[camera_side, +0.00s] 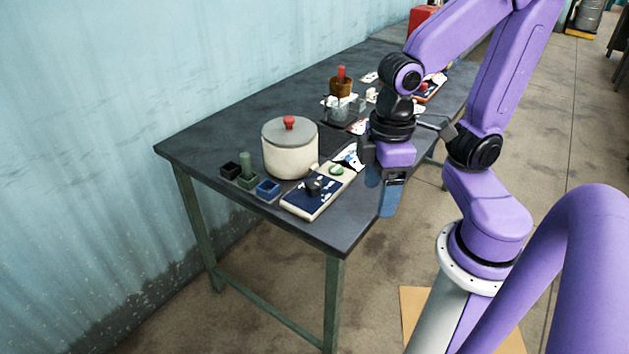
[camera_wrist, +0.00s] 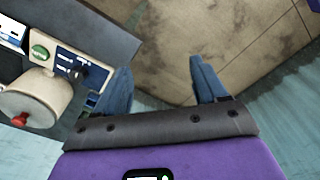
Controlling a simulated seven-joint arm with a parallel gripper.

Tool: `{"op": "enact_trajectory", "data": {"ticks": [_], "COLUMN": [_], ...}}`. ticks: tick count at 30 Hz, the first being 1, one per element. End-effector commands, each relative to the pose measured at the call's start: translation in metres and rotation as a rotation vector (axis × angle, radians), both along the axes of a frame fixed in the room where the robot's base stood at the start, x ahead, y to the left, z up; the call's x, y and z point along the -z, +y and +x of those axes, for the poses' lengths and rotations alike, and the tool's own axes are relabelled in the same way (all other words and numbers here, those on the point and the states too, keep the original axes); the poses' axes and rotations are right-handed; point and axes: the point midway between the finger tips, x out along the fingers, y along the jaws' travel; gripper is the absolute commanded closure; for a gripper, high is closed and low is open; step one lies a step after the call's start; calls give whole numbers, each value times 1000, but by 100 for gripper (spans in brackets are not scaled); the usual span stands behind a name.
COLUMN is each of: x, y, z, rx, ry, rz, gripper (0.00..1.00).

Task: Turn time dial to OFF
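A cream control box with a dark blue face (camera_side: 302,200) lies on the table near its front edge. A black dial (camera_side: 313,186) stands up from that face; white markings beside it are too small to read. In the wrist view the dial (camera_wrist: 80,73) is at the upper left, outside my fingers. A green round part (camera_side: 336,170) is on the box beside the blue face. My gripper (camera_side: 381,196) points down with blue fingers, to the right of the box, past the table edge. In the wrist view my gripper (camera_wrist: 160,78) is open and empty.
A cream pot (camera_side: 290,154) with a red-knobbed lid stands close behind the box. Small black, green and blue holders (camera_side: 268,189) are left of the box. A brown pot (camera_side: 341,88), cards and other items sit farther back. Bare floor lies below my gripper.

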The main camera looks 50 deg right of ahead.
Motion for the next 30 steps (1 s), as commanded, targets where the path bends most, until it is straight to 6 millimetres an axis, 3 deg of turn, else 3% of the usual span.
{"op": "enact_trajectory", "data": {"ticks": [11,21,27,30], "x": [-7,-7,-5,-4], "y": [-14,-66,-102,-114], "z": [100,182,212,219], "rx": [1015,1929,2359,2487], "ry": [18,29,34,34], "rz": [0,5,6,7], "gripper": [29,29,29,29]}}
